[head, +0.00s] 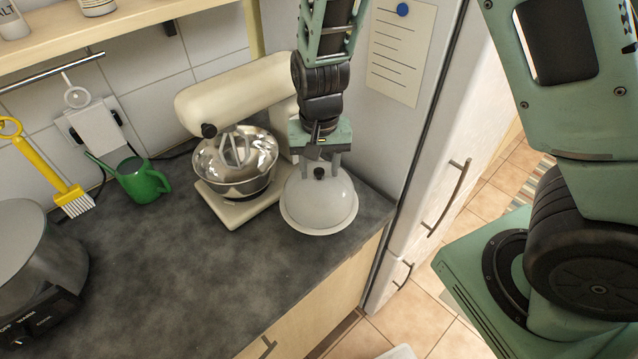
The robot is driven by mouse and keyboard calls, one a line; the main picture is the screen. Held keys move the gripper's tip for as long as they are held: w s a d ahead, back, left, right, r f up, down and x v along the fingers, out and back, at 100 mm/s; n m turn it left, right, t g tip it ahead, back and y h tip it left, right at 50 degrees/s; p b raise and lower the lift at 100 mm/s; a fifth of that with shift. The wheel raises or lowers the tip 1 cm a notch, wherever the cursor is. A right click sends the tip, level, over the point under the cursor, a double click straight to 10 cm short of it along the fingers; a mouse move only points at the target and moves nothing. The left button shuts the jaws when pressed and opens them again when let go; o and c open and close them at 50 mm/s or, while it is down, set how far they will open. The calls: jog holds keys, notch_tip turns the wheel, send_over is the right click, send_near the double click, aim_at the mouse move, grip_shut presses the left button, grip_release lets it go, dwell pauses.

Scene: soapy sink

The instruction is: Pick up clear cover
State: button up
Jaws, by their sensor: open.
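The clear cover (318,207) is a pale, translucent dome with a wide rim and a small dark knob (319,173) on top. It rests on the dark counter at the right end, beside the stand mixer. My gripper (320,170) points down over the cover, with its fingers on either side of the knob. The fingers look apart from the knob, and the gripper is open. Whether the fingertips touch the dome cannot be told from this view.
A cream stand mixer (232,100) with a metal bowl (236,165) stands close on the left. A white fridge (405,145) stands close on the right. A green watering can (142,180) and a grey pot (35,262) are farther left. The counter's front middle (190,280) is clear.

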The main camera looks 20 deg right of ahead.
jog(key=shift+f, duration=0.15)
grip_shut()
notch_tip(320, 180, up, 7)
jog(key=p, duration=0.5)
jog(key=shift+r, duration=0.2)
jog(key=shift+f+b, duration=2.5)
jog(key=shift+f, duration=0.95)
